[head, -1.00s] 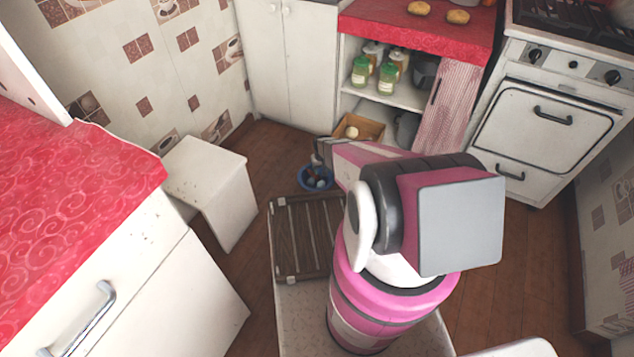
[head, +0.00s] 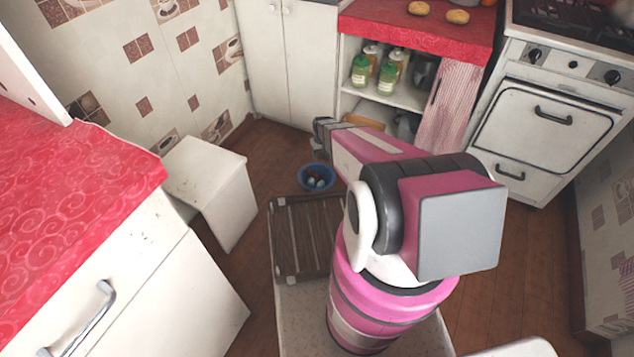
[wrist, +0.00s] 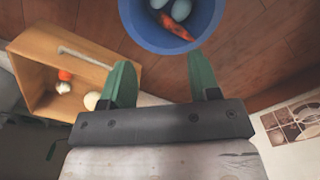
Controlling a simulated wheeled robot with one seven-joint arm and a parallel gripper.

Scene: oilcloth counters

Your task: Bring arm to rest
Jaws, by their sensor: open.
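My gripper (wrist: 162,85) is open in the wrist view, with two green fingers apart and nothing between them. In the head view my gripper (head: 318,150) is small and partly turned away, in front of the open shelf and above the floor. A blue bowl (head: 316,178) stands on the floor below it. The bowl shows at the top of the wrist view (wrist: 172,45), beyond the fingertips, with an orange carrot-like item and pale rounded items inside. The arm hides part of the low shelf area.
A wooden crate (wrist: 75,45) holds a few small items. A white stool (head: 205,185) stands left of the bowl. Red-topped counters (head: 75,195) lie at left and back, with jars (head: 386,78) on the shelf. A white stove (head: 545,125) stands at right.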

